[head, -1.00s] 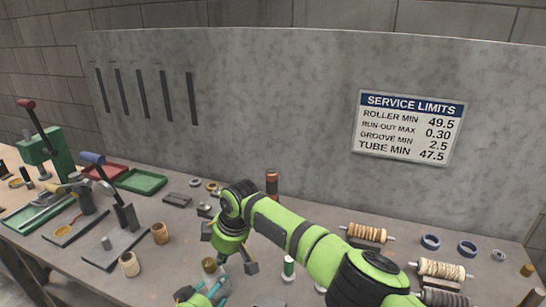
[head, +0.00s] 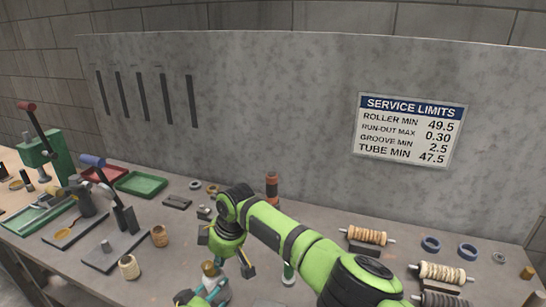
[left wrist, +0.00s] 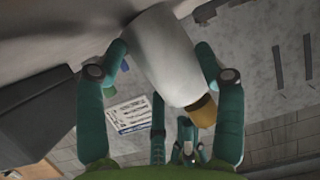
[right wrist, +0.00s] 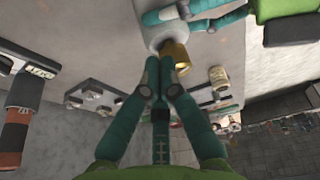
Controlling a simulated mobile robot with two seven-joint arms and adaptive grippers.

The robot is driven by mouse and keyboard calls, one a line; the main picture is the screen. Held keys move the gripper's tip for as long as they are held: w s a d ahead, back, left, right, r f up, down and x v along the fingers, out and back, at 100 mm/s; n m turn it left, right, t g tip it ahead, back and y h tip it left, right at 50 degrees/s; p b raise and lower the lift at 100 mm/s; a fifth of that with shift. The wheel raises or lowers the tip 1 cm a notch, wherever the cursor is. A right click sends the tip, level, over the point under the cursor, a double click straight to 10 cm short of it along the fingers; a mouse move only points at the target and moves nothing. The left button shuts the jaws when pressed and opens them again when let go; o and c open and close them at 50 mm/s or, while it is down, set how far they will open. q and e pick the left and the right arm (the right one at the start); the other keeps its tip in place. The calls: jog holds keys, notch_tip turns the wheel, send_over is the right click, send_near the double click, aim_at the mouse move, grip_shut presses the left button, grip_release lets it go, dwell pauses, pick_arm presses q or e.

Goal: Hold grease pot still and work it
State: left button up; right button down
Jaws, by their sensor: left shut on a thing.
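The grease pot has a pale body and a brass cap. In the left wrist view the grease pot (left wrist: 168,58) lies tilted between the fingers of my left gripper (left wrist: 160,52), which is shut on its body. In the head view the pot's brass cap (head: 209,268) shows at the bottom, with my left gripper (head: 205,293) around the body below it. My right gripper (right wrist: 160,62) has its fingertips together, just by the brass cap (right wrist: 175,54) in the right wrist view. I cannot tell whether they touch the cap.
Green tray (head: 140,183) and red tray (head: 103,173) lie behind. A grey panel (head: 280,110) closes the back.

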pick_arm(q)
jog(key=shift+s+f, duration=0.1)
pick_arm(e)
jog(key=shift+s+a, duration=0.1)
jog(key=shift+a, duration=0.1)
jog(key=shift+s, duration=0.1)
pick_arm(q)
jog(key=shift+d, duration=0.1)
pick_arm(e)
jog(key=shift+s+a, duration=0.15)
jog(key=shift+s, duration=0.25)
jog(key=shift+d, duration=0.35)
jog(key=shift+r, duration=0.25)
pick_arm(q)
jog(key=shift+c, duration=0.2)
pick_arm(e)
jog(key=shift+a+r, duration=0.2)
jog(key=shift+r, duration=1.15)
jog(key=shift+a+r, duration=0.2)
jog(key=shift+r, duration=1.15)
